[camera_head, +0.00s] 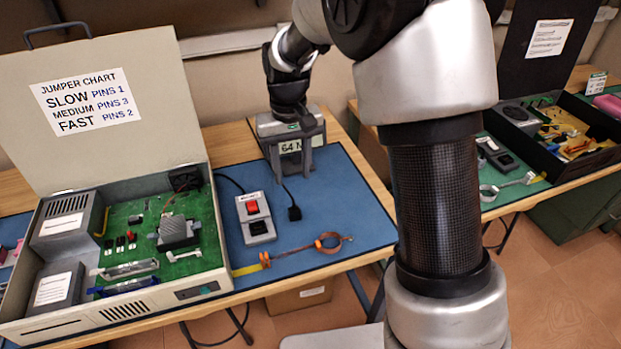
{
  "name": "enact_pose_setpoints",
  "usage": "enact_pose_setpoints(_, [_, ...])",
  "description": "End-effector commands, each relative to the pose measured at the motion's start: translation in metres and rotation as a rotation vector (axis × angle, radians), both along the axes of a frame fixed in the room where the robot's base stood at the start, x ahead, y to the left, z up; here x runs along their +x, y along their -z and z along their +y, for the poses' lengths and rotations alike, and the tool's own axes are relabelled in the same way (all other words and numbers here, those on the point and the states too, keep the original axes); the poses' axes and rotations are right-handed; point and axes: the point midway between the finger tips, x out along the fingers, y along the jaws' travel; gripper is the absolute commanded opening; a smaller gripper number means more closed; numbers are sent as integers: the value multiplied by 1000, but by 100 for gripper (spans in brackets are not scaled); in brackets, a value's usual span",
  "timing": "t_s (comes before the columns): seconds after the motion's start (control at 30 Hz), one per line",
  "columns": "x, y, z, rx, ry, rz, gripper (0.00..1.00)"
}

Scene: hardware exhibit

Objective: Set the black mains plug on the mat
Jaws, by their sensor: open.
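The black mains plug (294,213) sits on the blue mat (345,205), right of the small switch box. Its thin dark cord runs up and back toward the grey box labelled "64 M" (291,147). My gripper (294,140) is open at that grey box, behind the plug and apart from it. The gripper's dark fingers overlap the box in the picture, so I cannot tell whether they touch it. No object is clearly held.
A grey switch box with a red button (254,216) stands left of the plug. A copper-coloured ringed strap (326,243) lies in front. An open computer case (130,245) fills the left.

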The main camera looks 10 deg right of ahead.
Motion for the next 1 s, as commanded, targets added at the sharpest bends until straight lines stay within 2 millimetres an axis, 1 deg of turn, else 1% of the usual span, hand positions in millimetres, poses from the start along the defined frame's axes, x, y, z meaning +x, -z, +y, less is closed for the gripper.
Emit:
enact_pose_setpoints(0.07, [-1, -4, -1, 1, 2, -4, 42])
enact_pose_setpoints(0.13, [-5, -15, -5, 3, 8, -20, 42])
enact_pose_setpoints(0.17, [-8, -22, -8, 5, 12, -31, 42])
enact_pose_setpoints(0.27, [-27, -58, -23, 14, 34, -85, 42])
enact_pose_setpoints(0.3, [-38, -74, -30, 18, 45, -114, 42])
enact_pose_setpoints(0.37, [-59, -97, -42, 24, 63, -157, 42])
enact_pose_setpoints(0.4, [-74, -110, -50, 28, 76, -186, 42])
enact_pose_setpoints(0.47, [-97, -127, -60, 32, 94, -230, 42])
enact_pose_setpoints(0.5, [-113, -137, -67, 35, 105, -259, 42])
enact_pose_setpoints(0.57, [-136, -148, -75, 40, 122, -305, 42])
enact_pose_setpoints(0.6, [-151, -153, -81, 41, 134, -334, 42])
enact_pose_setpoints(0.7, [-184, -160, -92, 43, 160, -399, 42])
enact_pose_setpoints(0.8, [-209, -160, -98, 45, 180, -447, 42])
enact_pose_setpoints(0.9, [-224, -158, -102, 47, 191, -476, 42])
enact_pose_setpoints(1.0, [-230, -157, -103, 47, 196, -490, 42])
